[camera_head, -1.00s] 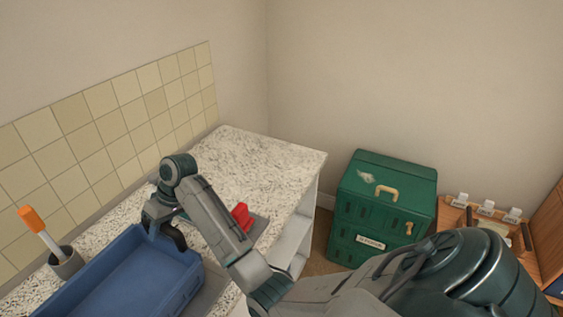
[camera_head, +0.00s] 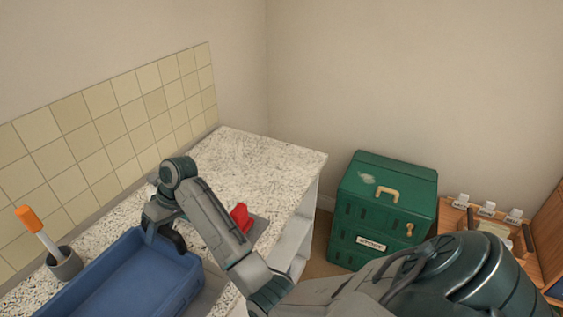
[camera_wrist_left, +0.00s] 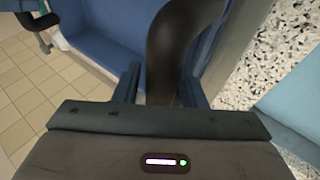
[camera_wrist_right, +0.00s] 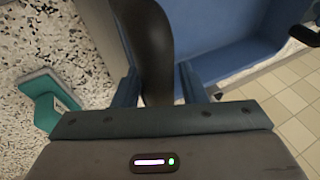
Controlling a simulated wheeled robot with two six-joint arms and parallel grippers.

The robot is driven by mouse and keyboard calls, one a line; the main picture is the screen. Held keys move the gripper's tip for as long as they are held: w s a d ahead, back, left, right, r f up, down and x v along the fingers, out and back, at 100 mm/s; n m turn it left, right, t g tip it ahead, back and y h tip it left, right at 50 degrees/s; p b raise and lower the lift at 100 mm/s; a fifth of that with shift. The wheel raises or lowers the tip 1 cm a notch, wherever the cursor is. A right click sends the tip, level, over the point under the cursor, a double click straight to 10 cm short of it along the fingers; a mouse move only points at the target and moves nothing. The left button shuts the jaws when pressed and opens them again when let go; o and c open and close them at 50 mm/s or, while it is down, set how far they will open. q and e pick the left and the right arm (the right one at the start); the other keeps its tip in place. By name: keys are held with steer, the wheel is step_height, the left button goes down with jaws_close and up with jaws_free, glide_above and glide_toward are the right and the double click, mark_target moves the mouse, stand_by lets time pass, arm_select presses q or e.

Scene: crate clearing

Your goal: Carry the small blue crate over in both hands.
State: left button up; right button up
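The small blue crate (camera_head: 186,292) stands at the lower left of the head view, cut off by the bottom edge. It also shows in the left wrist view (camera_wrist_left: 105,20) and the right wrist view (camera_wrist_right: 215,35). The part I see inside is empty. My left gripper (camera_wrist_left: 165,90) is out of the head view.
A speckled counter (camera_head: 262,160) carries a red object (camera_head: 241,216) beside my right forearm and an orange-handled brush (camera_head: 35,222) in a dark cup (camera_head: 65,264) close to the crate. A green chest (camera_head: 385,205) stands right, past a gap. A wooden labelled tray (camera_head: 462,216) lies farther right.

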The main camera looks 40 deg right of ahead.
stand_by(0.5)
